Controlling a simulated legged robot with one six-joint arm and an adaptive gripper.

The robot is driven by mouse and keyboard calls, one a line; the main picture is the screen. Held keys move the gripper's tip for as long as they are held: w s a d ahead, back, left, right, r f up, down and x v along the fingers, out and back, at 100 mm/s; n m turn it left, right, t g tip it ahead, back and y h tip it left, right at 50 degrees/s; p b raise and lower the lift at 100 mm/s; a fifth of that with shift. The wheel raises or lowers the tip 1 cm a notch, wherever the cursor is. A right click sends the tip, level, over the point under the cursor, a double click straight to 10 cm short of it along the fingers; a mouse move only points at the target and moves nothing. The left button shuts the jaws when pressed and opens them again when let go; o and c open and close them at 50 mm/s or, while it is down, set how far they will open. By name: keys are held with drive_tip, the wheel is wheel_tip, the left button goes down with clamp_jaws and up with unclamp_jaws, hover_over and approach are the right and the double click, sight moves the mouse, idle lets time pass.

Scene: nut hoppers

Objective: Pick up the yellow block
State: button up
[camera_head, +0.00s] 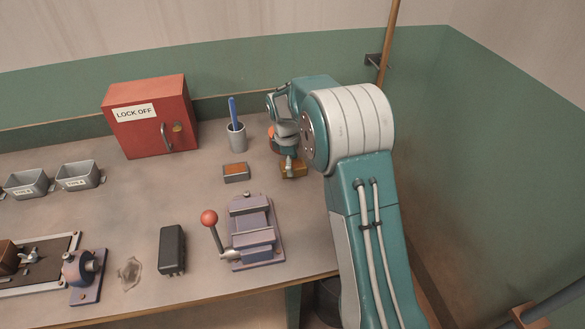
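The yellow block (297,172), a small brownish-yellow box, sits on the workbench just left of my arm. My gripper (289,163) points down at it from above, and its tip overlaps the block's top in the picture. The fingers are small and partly hidden by my wrist, so I cannot tell whether they are open or shut, or whether they touch the block.
A grey tin with an orange top (236,172) lies left of the block. A grey cup with a blue pen (236,136) stands behind it. A vise (252,233) with a red-knobbed lever stands in front. A red lock box (150,118) is at the back. A green wall (490,150) bounds the right.

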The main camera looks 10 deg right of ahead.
drive_tip(key=c, duration=0.8)
drive_tip(key=shift+o, duration=0.2)
